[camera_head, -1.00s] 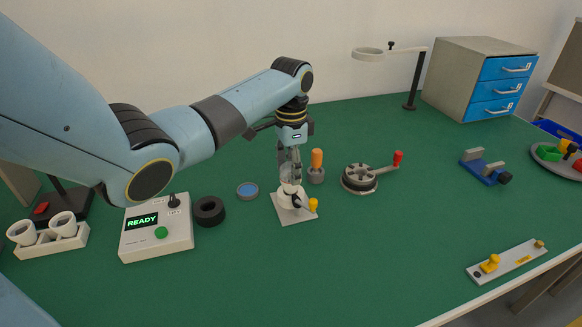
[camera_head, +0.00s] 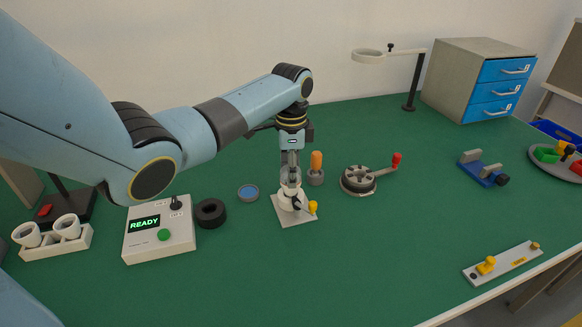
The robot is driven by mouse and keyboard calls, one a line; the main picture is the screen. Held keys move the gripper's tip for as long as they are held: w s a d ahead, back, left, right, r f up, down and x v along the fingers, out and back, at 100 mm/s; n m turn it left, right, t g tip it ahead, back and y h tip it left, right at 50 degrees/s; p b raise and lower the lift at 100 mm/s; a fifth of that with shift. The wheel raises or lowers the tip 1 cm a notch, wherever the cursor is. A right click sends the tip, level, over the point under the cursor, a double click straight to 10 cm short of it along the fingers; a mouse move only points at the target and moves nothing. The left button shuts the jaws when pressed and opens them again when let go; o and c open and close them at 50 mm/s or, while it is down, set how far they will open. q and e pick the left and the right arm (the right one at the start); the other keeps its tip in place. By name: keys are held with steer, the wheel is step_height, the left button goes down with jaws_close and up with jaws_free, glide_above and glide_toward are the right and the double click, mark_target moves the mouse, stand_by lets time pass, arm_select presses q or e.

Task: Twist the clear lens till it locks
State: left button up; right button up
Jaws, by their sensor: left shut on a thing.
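My left gripper (camera_head: 291,165) points straight down over the white lamp holder (camera_head: 288,200) in the middle of the table. It is shut on the clear lens, which sits at the top of the holder; the fingers hide most of the lens, and I cannot tell whether it is locked. The holder stands upright on a light square base plate (camera_head: 303,217), with a dark lever and a yellow knob (camera_head: 313,207) at its front right. My right gripper is not in view.
An orange-handled tool (camera_head: 316,162) stands close behind the holder. A round fixture with a red-knobbed crank (camera_head: 358,181) is to the right. A blue disc (camera_head: 248,192), black ring (camera_head: 211,212) and READY box (camera_head: 160,240) lie left. The front middle is clear.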

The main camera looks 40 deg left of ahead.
arm_select(q)
steer(key=shift+m+p, duration=0.5)
steer(key=shift+m, duration=0.6)
steer(key=o, duration=1.2)
steer(key=shift+c, duration=0.2)
step_height(320, 180, up, 12)
steer(key=shift+d+f, duration=0.1)
